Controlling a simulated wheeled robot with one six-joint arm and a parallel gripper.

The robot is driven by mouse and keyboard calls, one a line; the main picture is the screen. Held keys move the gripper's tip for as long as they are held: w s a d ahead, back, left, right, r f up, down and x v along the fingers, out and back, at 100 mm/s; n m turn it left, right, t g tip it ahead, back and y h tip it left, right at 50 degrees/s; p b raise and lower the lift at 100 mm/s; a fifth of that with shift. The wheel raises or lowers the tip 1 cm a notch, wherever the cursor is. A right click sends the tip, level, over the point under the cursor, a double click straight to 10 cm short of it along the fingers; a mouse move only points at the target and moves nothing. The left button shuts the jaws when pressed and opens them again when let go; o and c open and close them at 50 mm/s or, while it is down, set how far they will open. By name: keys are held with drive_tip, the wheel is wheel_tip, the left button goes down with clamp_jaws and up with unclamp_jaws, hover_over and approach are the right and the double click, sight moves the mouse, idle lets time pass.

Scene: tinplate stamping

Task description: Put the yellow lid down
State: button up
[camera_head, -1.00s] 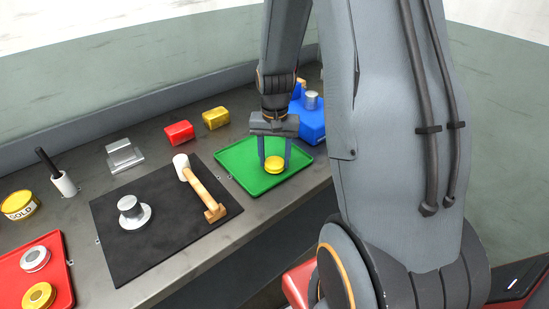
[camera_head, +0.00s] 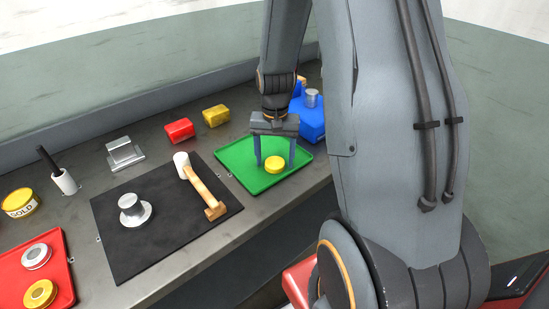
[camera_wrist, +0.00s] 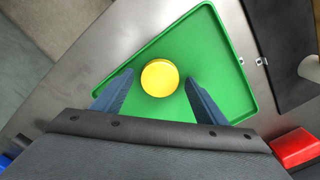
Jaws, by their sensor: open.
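The yellow lid (camera_head: 275,164) lies on the green tray (camera_head: 240,175), near its middle; it also shows in the wrist view (camera_wrist: 160,78). My gripper (camera_head: 275,160) is open over the tray. In the wrist view its two blue fingers (camera_wrist: 158,88) stand on either side of the lid, with clear gaps between them and the lid. Nothing is held.
Left of the tray, a black mat (camera_head: 165,245) bears a mallet (camera_head: 203,190) and a metal die (camera_head: 132,210). Red (camera_head: 179,131) and yellow (camera_head: 215,117) blocks stand behind. A blue block (camera_head: 308,125) is behind the tray's right side. A red tray (camera_head: 60,270) is far left.

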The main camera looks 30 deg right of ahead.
sight(275, 163)
wheel_tip(275, 163, up, 12)
drive_tip(key=b, duration=0.3)
drive_tip(key=s+a+f+n, duration=0.2)
drive_tip(key=s+a+n, duration=0.1)
drive_tip(key=s+a, duration=0.2)
drive_tip(key=s+a+f+n+t, duration=0.1)
drive_tip(key=s+a+f+n, duration=0.1)
drive_tip(key=s+a, duration=0.4)
drive_tip(key=shift+f+n, duration=0.3)
drive_tip(key=shift+n, duration=0.6)
